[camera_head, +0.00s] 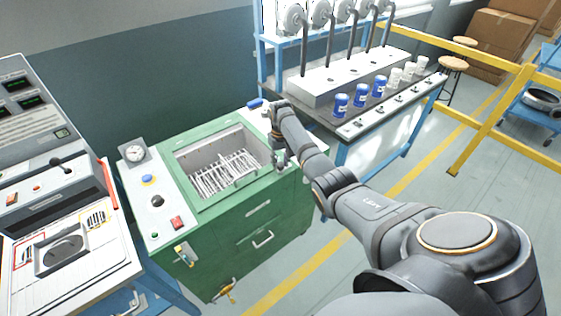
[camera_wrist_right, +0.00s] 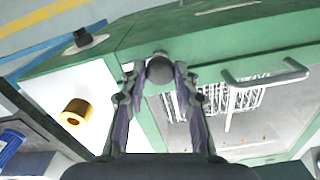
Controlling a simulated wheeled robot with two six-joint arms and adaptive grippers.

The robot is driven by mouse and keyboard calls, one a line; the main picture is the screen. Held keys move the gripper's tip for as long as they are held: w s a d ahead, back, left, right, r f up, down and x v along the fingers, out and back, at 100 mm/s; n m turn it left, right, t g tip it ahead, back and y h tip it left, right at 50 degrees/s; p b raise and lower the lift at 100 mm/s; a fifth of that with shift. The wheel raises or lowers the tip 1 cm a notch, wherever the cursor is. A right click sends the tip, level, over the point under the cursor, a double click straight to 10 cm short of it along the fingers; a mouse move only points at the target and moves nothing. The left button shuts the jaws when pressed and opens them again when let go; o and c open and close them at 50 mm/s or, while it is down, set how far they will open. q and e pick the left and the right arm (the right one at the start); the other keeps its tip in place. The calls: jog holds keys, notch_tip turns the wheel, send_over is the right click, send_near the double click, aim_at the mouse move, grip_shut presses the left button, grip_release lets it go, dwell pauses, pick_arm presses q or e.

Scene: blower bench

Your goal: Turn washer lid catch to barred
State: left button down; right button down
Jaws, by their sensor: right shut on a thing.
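The green parts washer (camera_head: 255,215) stands in the middle of the head view, with a wire basket (camera_head: 225,172) showing through the framed opening in its top. A bar handle (camera_head: 245,181) sits at the front of this frame; it also shows in the right wrist view (camera_wrist_right: 265,76). My right gripper (camera_head: 279,160) is at the right side of the washer top. In the right wrist view its fingers (camera_wrist_right: 160,72) are shut on a dark round knob, the lid catch (camera_wrist_right: 159,67), beside the green frame. The catch's markings are not visible. My left gripper is out of view.
A bench with blue and white cups (camera_head: 342,104) is behind on the right. A control console (camera_head: 45,130) stands left. A yellow rail (camera_head: 490,110) is at far right.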

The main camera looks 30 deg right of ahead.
jog(key=n+p, duration=0.2)
jog(key=n, duration=0.1)
jog(key=shift+r, duration=0.2)
jog(key=n+p, duration=0.1)
jog(key=n, duration=0.3)
jog(key=shift+n+p, duration=0.4)
jog(key=n, duration=0.4)
jog(key=shift+f+n+p, duration=0.1)
jog(key=shift+n+p, duration=0.2)
jog(key=shift+p, duration=0.1)
jog(key=n, duration=0.5)
jog(key=shift+w, duration=0.1)
jog(key=shift+n, duration=0.3)
jog(key=c, duration=1)
grip_release()
jog(key=shift+a, duration=0.1)
